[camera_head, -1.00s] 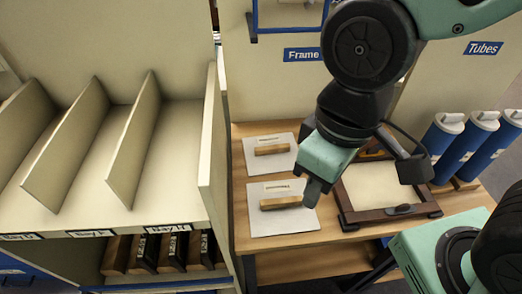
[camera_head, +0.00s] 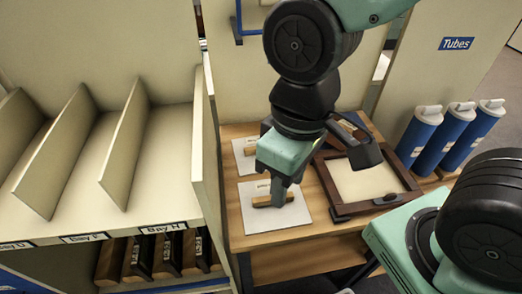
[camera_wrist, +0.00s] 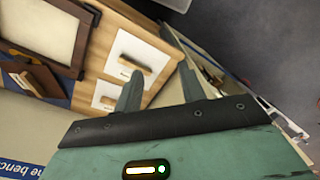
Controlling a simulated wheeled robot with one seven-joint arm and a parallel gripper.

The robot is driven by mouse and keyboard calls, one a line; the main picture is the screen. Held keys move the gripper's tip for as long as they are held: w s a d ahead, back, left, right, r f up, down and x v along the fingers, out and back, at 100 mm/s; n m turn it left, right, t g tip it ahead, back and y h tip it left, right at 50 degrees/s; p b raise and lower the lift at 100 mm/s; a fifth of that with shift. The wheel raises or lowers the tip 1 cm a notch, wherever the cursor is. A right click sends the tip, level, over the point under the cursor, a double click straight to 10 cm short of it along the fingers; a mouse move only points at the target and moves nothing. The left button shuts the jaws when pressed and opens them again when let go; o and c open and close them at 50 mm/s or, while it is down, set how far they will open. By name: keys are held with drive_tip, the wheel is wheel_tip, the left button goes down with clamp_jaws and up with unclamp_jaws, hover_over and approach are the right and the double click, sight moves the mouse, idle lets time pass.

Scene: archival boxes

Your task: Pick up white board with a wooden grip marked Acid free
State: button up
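Two white boards with wooden grips lie flat on the wooden bench. The near board (camera_head: 295,214) has its grip (camera_head: 262,201) partly behind my gripper (camera_head: 279,196). The far board (camera_head: 240,160) is partly hidden by my arm. In the wrist view the near board (camera_wrist: 122,44) is above and the far board (camera_wrist: 98,91) below. Each carries a small label too small to read, so I cannot tell which says Acid free. My gripper's fingers (camera_wrist: 158,72) are apart and empty, above the boards; the exact height is unclear.
A dark wooden frame (camera_head: 334,195) with a cream panel lies right of the boards. Several blue tubes (camera_head: 448,138) stand at the right. A shelf with upright dividers (camera_head: 134,150) stands left, its side panel (camera_head: 207,160) close to the boards.

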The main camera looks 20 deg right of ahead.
drive_tip(key=w+d+f+m+g+y+b, duration=0.5)
drive_tip(key=w+f+m, duration=0.3)
drive_tip(key=w+m, duration=0.55)
drive_tip(key=w+d+f+m+t+y+b, duration=0.1)
drive_tip(key=w+d+m+t+y, duration=0.1)
drive_tip(key=w+d+m, duration=0.1)
drive_tip(key=w+d+f+m+t+y+b, duration=0.1)
drive_tip(key=w+d+f+m+t+y, duration=0.1)
drive_tip(key=d, duration=0.5)
drive_tip(key=w+d+f+m+t+y+b, duration=0.1)
drive_tip(key=w+d+f+m+t+y, duration=0.1)
drive_tip(key=w+d+m, duration=0.3)
drive_tip(key=shift+w+d+f+m+t+y+b, duration=0.15)
drive_tip(key=shift+d+m+t+y+b, duration=0.3)
drive_tip(key=shift+m+y, duration=0.7)
drive_tip(key=shift+m+h, duration=0.25)
drive_tip(key=shift+m, duration=0.05)
drive_tip(key=x, duration=1.6)
drive_tip(key=shift+w+a+f+b, duration=0.15)
drive_tip(key=shift+w+a+b, duration=0.15)
drive_tip(key=shift+w+a, duration=0.05)
clamp_jaws()
